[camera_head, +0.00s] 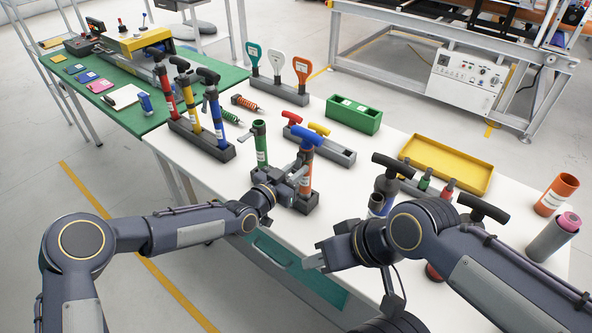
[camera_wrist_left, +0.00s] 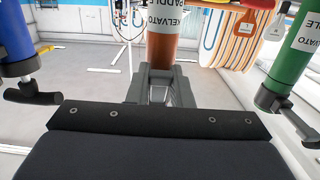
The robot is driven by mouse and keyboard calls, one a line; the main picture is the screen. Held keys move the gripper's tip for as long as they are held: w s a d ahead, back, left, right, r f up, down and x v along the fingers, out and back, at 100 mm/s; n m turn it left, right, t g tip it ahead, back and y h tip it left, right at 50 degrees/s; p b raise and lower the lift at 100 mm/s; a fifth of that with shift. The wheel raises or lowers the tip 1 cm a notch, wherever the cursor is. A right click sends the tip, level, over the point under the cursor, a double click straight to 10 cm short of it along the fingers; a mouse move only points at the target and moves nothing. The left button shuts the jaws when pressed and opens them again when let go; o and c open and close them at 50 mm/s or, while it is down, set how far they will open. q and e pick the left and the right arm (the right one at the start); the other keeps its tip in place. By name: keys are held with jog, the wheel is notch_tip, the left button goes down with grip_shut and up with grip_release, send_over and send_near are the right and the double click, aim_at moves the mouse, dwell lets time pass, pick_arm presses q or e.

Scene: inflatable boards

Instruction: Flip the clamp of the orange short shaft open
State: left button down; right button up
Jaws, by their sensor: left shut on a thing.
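The orange short shaft (camera_head: 306,178) stands upright in a dark base near the table's front edge, with a blue T-handle above it. My left gripper (camera_head: 292,183) is at the front left of this shaft, shut on what looks like the clamp.
A green shaft (camera_head: 261,148) stands just left of the orange one. A green box (camera_head: 353,115), a yellow tray (camera_head: 447,164) and a paddle rack (camera_head: 281,90) lie farther back on the white table.

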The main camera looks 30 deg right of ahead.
aim_at(295, 171)
pick_arm(q)
jog(key=y, duration=0.1)
jog(key=r+g+y, duration=0.1)
jog(key=y, duration=0.1)
jog(key=shift+s+a, duration=0.2)
jog(key=shift+a, duration=0.15)
jog(key=shift+a+r+g+y+p, duration=0.2)
jog(key=shift+r+g+y+p, duration=0.15)
jog(key=shift+y, duration=0.45)
jog(key=shift+s+a+r+g+y+p, duration=0.1)
jog(key=shift+g+y+p, duration=0.1)
jog(key=shift+y+p, duration=0.2)
jog(key=shift+a+r+g+y+p, duration=0.15)
jog(key=shift+y+p, duration=0.1)
jog(key=shift+y, duration=0.15)
jog(key=y+p, duration=0.1)
jog(key=p, duration=0.1)
jog(key=r+g+y+p, duration=0.1)
jog(key=y+p, duration=0.1)
jog(key=shift+s, duration=0.1)
jog(key=shift+a+g+y+p, duration=0.1)
jog(key=shift+g+y+p, duration=0.25)
jog(key=shift+y, duration=0.35)
jog(key=shift+r+g+y, duration=0.15)
jog(key=shift+g+y, duration=0.3)
jog(key=shift+y, duration=0.45)
jog(key=shift+s+a, duration=0.1)
jog(key=c, duration=1.3)
grip_release()
